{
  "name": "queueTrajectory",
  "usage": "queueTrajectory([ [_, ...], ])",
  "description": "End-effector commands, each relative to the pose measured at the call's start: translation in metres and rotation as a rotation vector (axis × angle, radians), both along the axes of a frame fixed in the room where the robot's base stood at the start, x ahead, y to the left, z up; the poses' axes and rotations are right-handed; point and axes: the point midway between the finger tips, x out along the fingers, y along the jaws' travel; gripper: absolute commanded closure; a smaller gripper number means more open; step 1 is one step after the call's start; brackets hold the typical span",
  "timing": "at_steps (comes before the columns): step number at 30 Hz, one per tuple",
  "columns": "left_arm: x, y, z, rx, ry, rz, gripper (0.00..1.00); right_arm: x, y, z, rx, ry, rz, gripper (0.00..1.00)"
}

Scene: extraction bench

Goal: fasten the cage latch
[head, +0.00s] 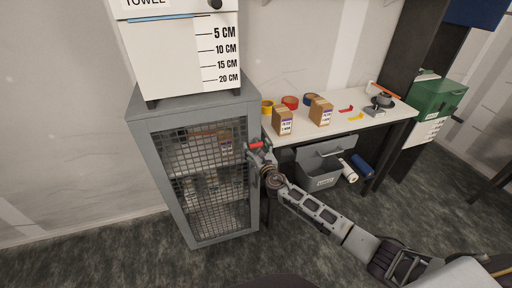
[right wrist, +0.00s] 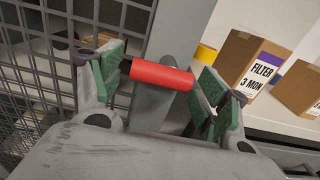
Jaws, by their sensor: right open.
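The grey metal cage (head: 252,200) stands left of the bench with its mesh door (head: 207,185) facing me; the door looks flush with its frame. The latch has a red handle (head: 254,145) at the door's right edge, which also shows in the right wrist view (right wrist: 162,75), lying roughly level in front of a grey post. My right gripper (head: 259,153) is at the latch. In the right wrist view its green-padded fingers (right wrist: 158,84) are apart, one near each end of the red handle. I cannot tell whether either pad touches it. My left gripper is not in view.
A white towel dispenser (head: 170,55) stands on the cage. The bench (head: 357,124) on the right holds cartons (head: 283,121), tape rolls (head: 290,102) and small tools. A grey bin (head: 318,172) is under the bench. The floor before the cage is clear.

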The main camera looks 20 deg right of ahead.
Motion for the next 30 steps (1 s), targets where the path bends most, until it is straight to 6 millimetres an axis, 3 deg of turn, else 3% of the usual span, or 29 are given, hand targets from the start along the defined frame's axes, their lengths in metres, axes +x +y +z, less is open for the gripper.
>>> queueTrajectory([
  [15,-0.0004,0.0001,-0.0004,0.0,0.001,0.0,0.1,0.0088,0.0002,-0.0002,0.0,0.001,0.0,0.25],
  [26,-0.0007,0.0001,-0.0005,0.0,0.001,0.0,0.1,0.0086,0.0002,-0.0003,0.0,0.001,0.0,0.7],
  [30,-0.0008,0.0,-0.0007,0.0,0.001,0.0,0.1,0.0086,0.0002,-0.0004,0.002,0.001,0.0,0.71],
])
